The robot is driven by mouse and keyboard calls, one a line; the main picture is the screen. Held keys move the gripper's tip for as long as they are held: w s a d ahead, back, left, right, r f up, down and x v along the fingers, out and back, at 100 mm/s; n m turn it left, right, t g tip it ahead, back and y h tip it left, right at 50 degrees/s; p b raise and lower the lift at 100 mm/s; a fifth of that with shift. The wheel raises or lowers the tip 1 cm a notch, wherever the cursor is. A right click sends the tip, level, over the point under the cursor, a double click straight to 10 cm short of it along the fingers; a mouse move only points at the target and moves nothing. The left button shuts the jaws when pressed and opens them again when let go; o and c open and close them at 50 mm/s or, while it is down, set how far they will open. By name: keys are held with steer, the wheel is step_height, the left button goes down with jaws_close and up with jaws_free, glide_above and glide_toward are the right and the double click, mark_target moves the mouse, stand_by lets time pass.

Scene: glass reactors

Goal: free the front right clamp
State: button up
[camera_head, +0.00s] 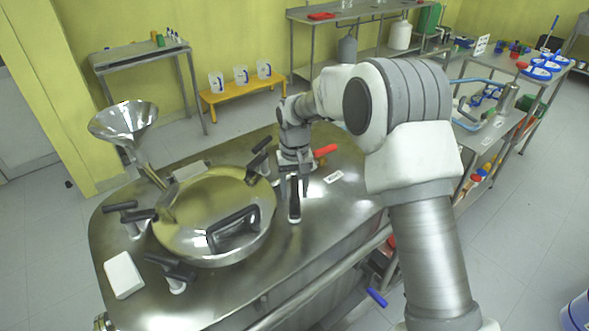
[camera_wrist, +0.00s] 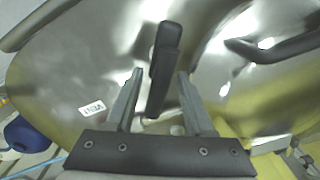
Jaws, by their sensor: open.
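The front right clamp (camera_head: 294,207) has a black handle that stands out on the steel reactor top, right of the domed lid (camera_head: 200,225). In the wrist view the black clamp handle (camera_wrist: 164,62) lies lengthwise between my two grey fingers. My gripper (camera_head: 293,180) is open over the clamp, and in the wrist view (camera_wrist: 160,74) a gap shows between the handle and each finger. Whether the handle is level with the fingertips or below them I cannot tell.
Other black-handled clamps (camera_head: 172,272) ring the lid, which has a black handle (camera_head: 233,229). A funnel (camera_head: 124,122) rises at the back left. A red-handled valve (camera_head: 326,151) stands close behind my gripper. A VENT label (camera_head: 333,177) lies on bare steel to the right.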

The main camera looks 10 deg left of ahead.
mark_target(296, 187)
step_height(296, 187, up, 17)
steer(key=p, duration=0.1)
stand_by(0.4)
steer(key=s+d+r+m+t, duration=0.1)
steer(key=s+d+r, duration=0.45)
steer(key=d, duration=0.25)
steer(key=s+d+r+m+t, duration=0.1)
steer(key=s+d+r+t, duration=0.1)
steer(key=s+d+r, duration=0.4)
steer(key=s+d+f+m+t, duration=0.1)
steer(key=s+d+f, duration=0.1)
steer(key=s+d, duration=0.3)
steer(key=s+d+f+m+t, duration=0.1)
steer(key=s+d+f, duration=0.2)
steer(key=s, duration=0.9)
steer(key=shift+d+f+t, duration=0.15)
steer(key=shift+d+t, duration=0.15)
steer(key=shift+d, duration=1.4)
